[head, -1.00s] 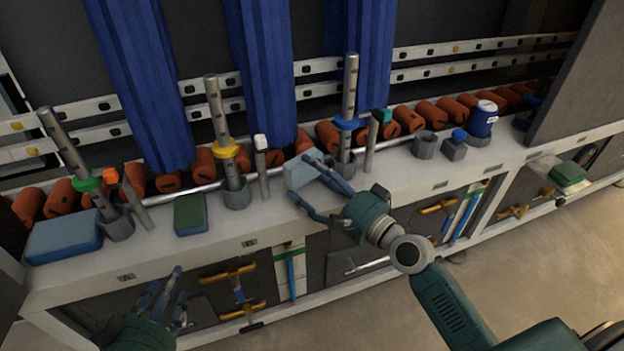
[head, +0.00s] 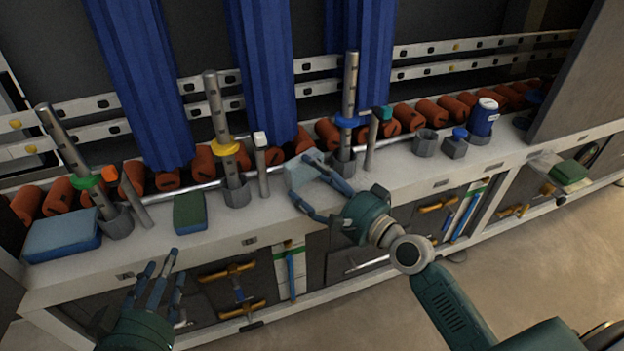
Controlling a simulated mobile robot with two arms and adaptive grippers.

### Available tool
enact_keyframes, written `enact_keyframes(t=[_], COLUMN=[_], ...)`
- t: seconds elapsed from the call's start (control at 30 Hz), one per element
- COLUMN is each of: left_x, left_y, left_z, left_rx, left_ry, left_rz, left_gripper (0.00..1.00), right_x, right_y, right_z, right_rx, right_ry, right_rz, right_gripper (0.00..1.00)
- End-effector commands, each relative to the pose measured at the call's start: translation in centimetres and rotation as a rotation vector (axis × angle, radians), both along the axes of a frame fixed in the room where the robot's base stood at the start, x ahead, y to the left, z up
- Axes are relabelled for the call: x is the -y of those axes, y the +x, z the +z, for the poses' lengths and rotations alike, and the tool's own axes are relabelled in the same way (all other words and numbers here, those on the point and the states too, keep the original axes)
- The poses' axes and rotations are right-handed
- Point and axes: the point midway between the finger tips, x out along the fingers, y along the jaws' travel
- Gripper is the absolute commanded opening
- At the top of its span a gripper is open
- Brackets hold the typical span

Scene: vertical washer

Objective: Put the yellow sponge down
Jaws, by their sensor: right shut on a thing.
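I see no plainly yellow sponge. A pale blue-grey block, sponge-like (head: 300,172), is in my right gripper (head: 318,190) at the shelf, left of the post with the blue ring (head: 350,121). The fingers are shut on it and cover part of it. Whether its underside touches the shelf is hard to tell. My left gripper (head: 158,270) is empty with its fingers spread, in front of the cabinet below the shelf edge.
The grey shelf (head: 270,225) holds a large blue sponge (head: 62,236) at left and a green sponge (head: 189,213). Posts with green (head: 88,182) and yellow (head: 224,148) rings stand upright or tilted. A blue can (head: 484,118) stands at right.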

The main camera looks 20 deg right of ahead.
Motion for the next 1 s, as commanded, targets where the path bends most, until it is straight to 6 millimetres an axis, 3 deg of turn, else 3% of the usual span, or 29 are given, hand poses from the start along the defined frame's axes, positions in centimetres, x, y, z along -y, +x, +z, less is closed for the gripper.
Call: enact_keyframes(t=[0.47, 0.5, 0.6, 1.0], left_x=[0.29, 0.3, 0.31, 0.27], left_y=[0.28, 0.28, 0.29, 0.13], left_z=[0.9, 0.91, 0.89, 0.5], left_rx=[0.043, 0.043, 0.043, 0.021], left_ry=[-0.013, -0.013, -0.013, -0.008], left_rz=[-0.004, -0.004, -0.004, -0.003], left_gripper=[0.4, 0.4, 0.4, 0.4], right_x=[0.0, -0.01, 0.01, 0.15], right_y=[0.0, -0.01, -0.01, -0.02], right_z=[-0.27, -0.29, -0.32, -0.41], right_rx=[-0.001, -0.001, -0.001, -0.008], right_ry=[0.0, 0.0, 0.0, -0.002], right_rz=[0.0, 0.0, 0.0, -0.002], right_gripper=[0.48, 0.71, 0.87, 0.87])
